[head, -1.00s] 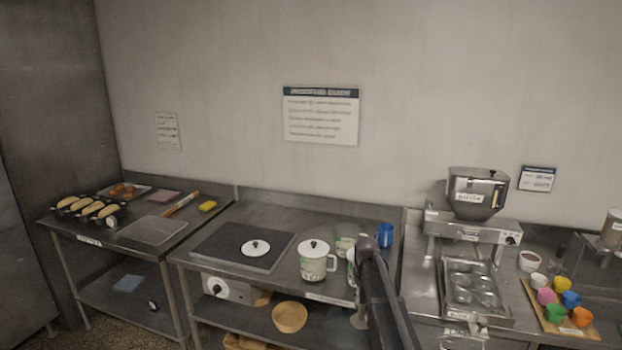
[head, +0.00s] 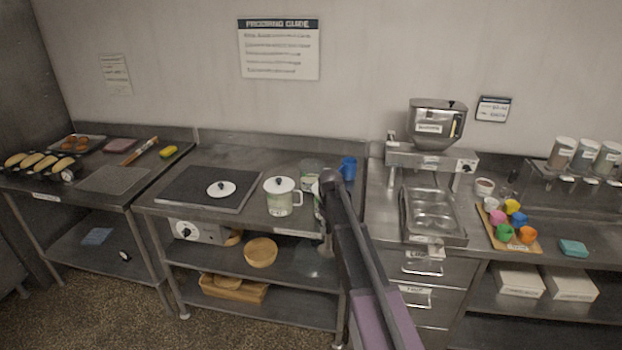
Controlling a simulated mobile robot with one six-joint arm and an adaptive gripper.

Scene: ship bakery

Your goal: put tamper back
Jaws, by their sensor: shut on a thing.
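I cannot make out the tamper in the head view. My arm reaches up from the bottom centre, its far end beside the lidded mug (head: 281,198) on the middle table. My gripper does not show, and neither does anything in it; the arm's links block the view there. A pale metallic shape (head: 324,247) shows just left of the arm, below the table's front edge. I cannot tell what it is or whether it is held.
The middle table (head: 238,221) carries a dark slab (head: 190,186) with a white lid (head: 221,188), and a blue mug (head: 348,167). A hopper machine (head: 436,127), metal tray (head: 432,212) and board (head: 488,232) with coloured cups stand right. A wooden bowl (head: 261,252) sits below.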

